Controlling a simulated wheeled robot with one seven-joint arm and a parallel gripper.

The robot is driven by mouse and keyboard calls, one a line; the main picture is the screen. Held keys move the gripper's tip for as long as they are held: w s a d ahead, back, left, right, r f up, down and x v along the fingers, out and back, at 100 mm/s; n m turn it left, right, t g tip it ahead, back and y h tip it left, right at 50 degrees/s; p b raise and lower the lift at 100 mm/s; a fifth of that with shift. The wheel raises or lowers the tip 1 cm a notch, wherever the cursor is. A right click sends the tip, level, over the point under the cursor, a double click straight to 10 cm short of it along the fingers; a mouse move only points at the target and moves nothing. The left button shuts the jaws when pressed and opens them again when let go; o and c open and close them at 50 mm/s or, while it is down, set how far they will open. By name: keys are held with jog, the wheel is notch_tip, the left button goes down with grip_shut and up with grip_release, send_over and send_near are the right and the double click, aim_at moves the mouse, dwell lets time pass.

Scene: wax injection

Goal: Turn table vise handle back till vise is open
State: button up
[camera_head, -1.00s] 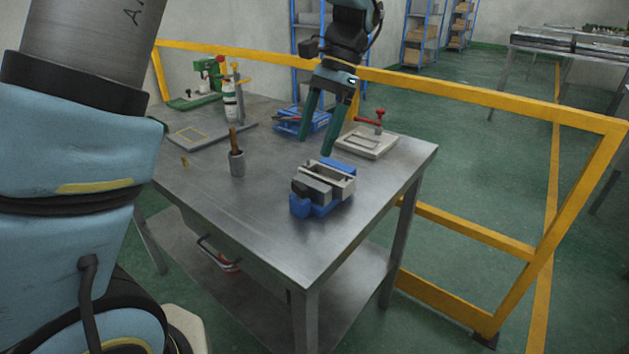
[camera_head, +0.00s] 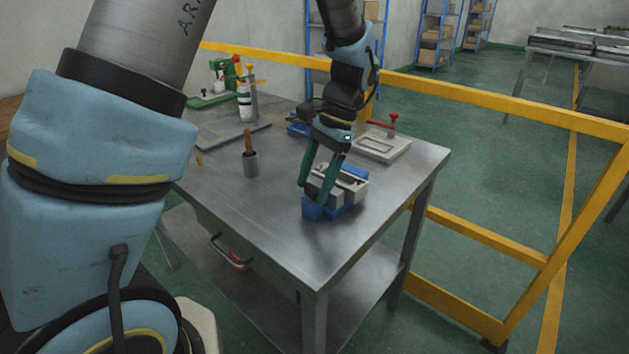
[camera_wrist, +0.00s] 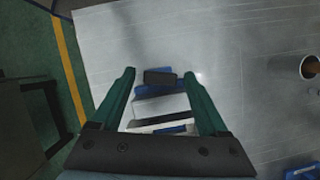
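The table vise (camera_head: 357,189), with a blue base and grey jaws, sits near the right front part of the metal table. It also shows in the wrist view (camera_wrist: 160,106) between my fingers. A dark block (camera_wrist: 160,78) lies at the blue end of the vise; I cannot tell for sure whether it is the handle. My gripper (camera_head: 313,193) points down over this near end of the vise. Its two green fingers are open, one on each side of the dark block, with gaps to it in the wrist view (camera_wrist: 160,73). My fingers partly hide the vise in the head view.
The metal table (camera_head: 270,225) is clear in front and left of the vise. A cup with a brown handle (camera_head: 250,163) stands to the left. A plate with a red clamp (camera_head: 383,146) lies behind. A yellow rail (camera_head: 480,100) runs behind the table.

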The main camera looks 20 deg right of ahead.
grip_shut()
jog(key=shift+w+r+n+g+p, duration=0.1)
jog(key=shift+r+n+g+p, duration=0.15)
jog(key=shift+n+p, duration=0.6)
jog(key=shift+f+n+g+h, duration=0.25)
jog(key=shift+n+h, duration=0.05)
jog(key=shift+n, duration=0.45)
jog(key=shift+o, duration=0.7)
grip_release()
jog(key=b+v, duration=0.1)
jog(key=v, duration=0.9)
jog(key=shift+d+r+b, duration=0.2)
jog(key=shift+r+b, duration=0.1)
jog(key=shift+r, duration=0.05)
